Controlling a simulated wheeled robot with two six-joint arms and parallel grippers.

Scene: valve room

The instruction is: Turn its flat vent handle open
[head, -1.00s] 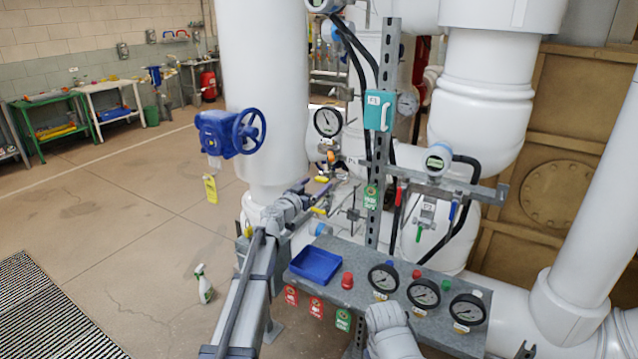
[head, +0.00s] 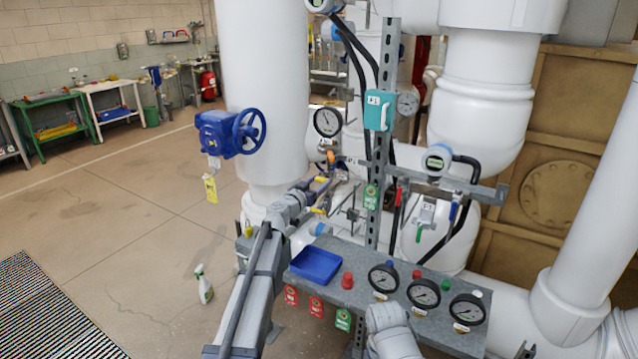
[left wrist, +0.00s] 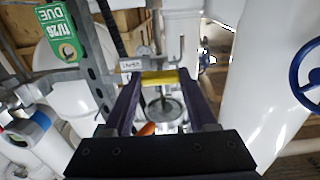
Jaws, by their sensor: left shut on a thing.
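A small flat yellow handle (left wrist: 160,78) shows in the left wrist view, lying crosswise between the tips of my left gripper (left wrist: 159,86). The gripper's dark purple fingers are shut on it from both sides. In the head view my left gripper (head: 324,186) reaches the small piping below the upper round gauge (head: 327,121), and the yellow handle (head: 322,179) shows only as a small patch at the fingertips. An orange part (head: 330,157) sits just above, and shows beside the left finger in the wrist view (left wrist: 147,128). My right gripper is not in view.
A slotted upright post (head: 373,228) stands just right of the gripper. A shelf (head: 345,298) below carries a blue tray (head: 315,265) and several gauges. A blue handwheel (head: 249,131) is at the left, with thick white pipes around. A spray bottle (head: 204,285) stands on the floor.

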